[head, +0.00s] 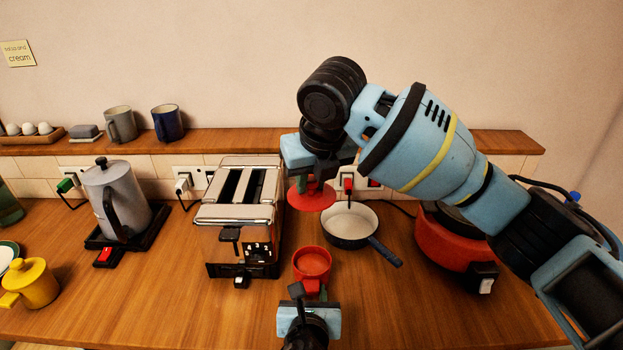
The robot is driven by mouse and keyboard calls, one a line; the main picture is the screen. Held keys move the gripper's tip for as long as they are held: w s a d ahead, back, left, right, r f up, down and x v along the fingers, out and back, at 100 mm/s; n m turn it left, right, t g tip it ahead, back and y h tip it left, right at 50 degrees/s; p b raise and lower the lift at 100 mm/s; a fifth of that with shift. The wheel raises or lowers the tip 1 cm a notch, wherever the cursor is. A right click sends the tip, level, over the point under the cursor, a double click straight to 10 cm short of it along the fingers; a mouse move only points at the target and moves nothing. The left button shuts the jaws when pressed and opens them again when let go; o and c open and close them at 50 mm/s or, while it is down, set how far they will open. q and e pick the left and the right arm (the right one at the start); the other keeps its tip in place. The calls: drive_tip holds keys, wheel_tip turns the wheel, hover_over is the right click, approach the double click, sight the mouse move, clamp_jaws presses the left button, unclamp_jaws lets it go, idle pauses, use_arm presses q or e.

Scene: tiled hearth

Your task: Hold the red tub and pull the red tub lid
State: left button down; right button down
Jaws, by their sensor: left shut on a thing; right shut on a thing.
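The red tub (311,262) stands upright on the wooden counter, right of the toaster. Its top is open and its inside shows. My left gripper (311,292) is at the tub's near side, shut on the tub; the exact grip is partly hidden by the gripper. The red tub lid (312,199) is a flat round disc, apart from the tub and above and behind it in the picture. My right gripper (316,183) is shut on the lid from above, with its fingers at the lid's top.
A toaster (233,230) stands just left of the tub. A small pan (350,222) sits to the right, its handle pointing near right. A red cooker (450,245) is behind my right arm. A kettle (115,200) and yellow pot (36,284) are at left. A shelf (230,141) runs behind.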

use_arm(q)
drive_tip(key=c, duration=0.9)
unclamp_jaws()
drive_tip(key=shift+s, duration=0.1)
drive_tip(key=v, duration=0.7)
drive_tip(key=shift+s+r, duration=0.15)
